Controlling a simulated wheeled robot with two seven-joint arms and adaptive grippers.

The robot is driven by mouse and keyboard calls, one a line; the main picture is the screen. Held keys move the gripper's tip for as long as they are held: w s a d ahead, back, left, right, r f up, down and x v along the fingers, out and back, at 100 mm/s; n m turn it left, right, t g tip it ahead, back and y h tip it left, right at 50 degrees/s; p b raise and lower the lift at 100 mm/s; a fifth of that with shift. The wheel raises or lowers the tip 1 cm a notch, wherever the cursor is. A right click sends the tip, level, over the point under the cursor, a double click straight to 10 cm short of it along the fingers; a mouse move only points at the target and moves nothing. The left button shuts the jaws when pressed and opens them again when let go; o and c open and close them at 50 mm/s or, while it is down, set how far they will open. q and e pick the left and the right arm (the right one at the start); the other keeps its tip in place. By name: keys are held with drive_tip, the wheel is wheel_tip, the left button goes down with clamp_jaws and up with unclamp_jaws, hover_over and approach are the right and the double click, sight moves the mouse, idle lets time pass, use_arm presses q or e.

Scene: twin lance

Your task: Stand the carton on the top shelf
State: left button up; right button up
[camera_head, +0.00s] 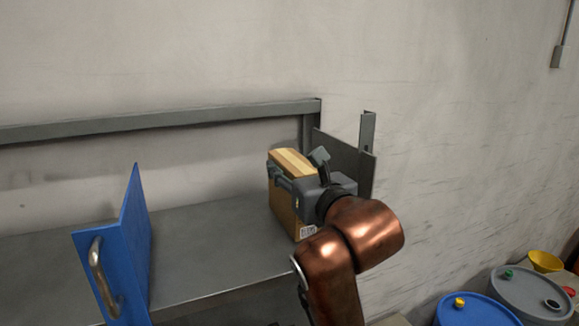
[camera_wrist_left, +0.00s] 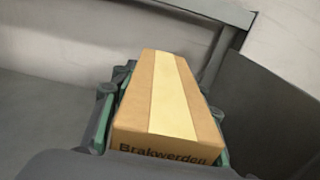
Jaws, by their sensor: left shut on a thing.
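The carton (camera_head: 281,204) is a brown cardboard box with a pale tape strip along its top. It is upright at the right end of the grey top shelf (camera_head: 215,235). My left gripper (camera_head: 299,172) is shut on the carton near its top, with one finger on each side. In the left wrist view the carton (camera_wrist_left: 168,100) lies between the green-edged fingers, with dark lettering on its near face. The carton's lower part is partly hidden by my arm, and I cannot tell whether its base touches the shelf. My right gripper is not in view.
A blue panel (camera_head: 125,250) with a metal handle stands at the shelf's front left. A grey rail (camera_head: 160,121) runs along the back, and a grey end plate (camera_head: 345,158) closes the right side. The shelf between panel and carton is clear. Drums (camera_head: 475,312) stand at lower right.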

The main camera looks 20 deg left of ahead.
use_arm(q)
drive_tip(key=shift+f, duration=0.1)
drive_tip(key=o, duration=1.5)
drive_tip(key=shift+c, duration=0.2)
drive_tip(key=shift+w, duration=0.1)
drive_tip(key=shift+d, duration=0.15)
drive_tip(key=b+v, duration=0.3)
drive_tip(key=v, duration=0.9)
drive_tip(key=shift+b, duration=0.35)
